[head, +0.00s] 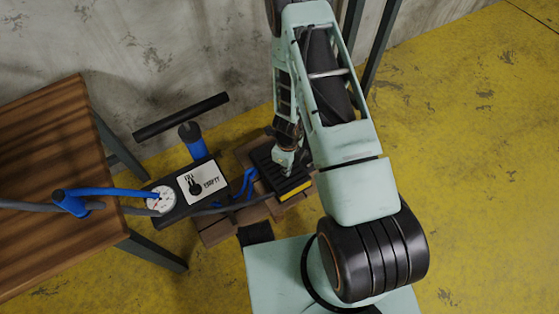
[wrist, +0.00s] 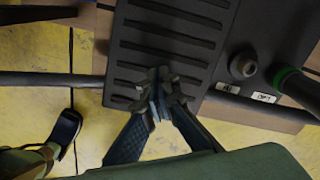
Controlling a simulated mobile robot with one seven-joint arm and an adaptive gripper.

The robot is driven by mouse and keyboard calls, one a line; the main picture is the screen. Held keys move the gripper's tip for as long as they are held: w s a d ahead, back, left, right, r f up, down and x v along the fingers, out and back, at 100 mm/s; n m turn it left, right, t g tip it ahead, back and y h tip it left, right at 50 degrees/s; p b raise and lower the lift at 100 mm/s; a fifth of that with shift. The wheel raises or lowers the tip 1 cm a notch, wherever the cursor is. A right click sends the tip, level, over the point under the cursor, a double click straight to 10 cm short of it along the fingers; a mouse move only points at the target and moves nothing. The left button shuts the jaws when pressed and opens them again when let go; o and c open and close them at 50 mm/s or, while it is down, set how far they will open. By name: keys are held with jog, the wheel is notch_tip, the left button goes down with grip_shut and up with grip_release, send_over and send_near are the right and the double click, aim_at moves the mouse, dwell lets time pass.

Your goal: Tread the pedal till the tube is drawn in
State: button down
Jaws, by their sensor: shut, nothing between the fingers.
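The black ribbed pedal (head: 264,157) with a yellow front edge lies on brown boards in the head view. It fills the upper middle of the wrist view (wrist: 165,45). My gripper (head: 283,162) points down at the pedal, fingertips together and empty. In the wrist view the closed tips (wrist: 160,90) lie over the ribs near the pedal's lower edge; whether they touch is unclear. A grey tube (head: 22,206) with a blue cuff (head: 68,203) lies over the wooden table. A plate (head: 207,178) marked FILL and EMPTY has a dark knob; its setting is unclear.
A round white gauge (head: 160,200) sits left of the plate. A blue upright (head: 190,135) stands behind it, near a black bar (head: 180,116). Blue hoses (head: 247,187) run beside the pedal. The wooden table (head: 45,165) is at left. The yellow floor at right is clear.

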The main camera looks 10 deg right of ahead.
jog(key=shift+f+b, duration=0.3)
jog(key=shift+f, duration=0.45)
notch_tip(320, 180, up, 9)
jog(key=p, duration=0.7)
jog(key=shift+f, duration=0.3)
jog(key=shift+f, duration=0.1)
notch_tip(320, 180, down, 8)
jog(key=b, duration=0.7)
jog(key=shift+f, duration=0.15)
notch_tip(320, 180, up, 8)
jog(key=p, duration=0.7)
jog(key=shift+r, duration=0.25)
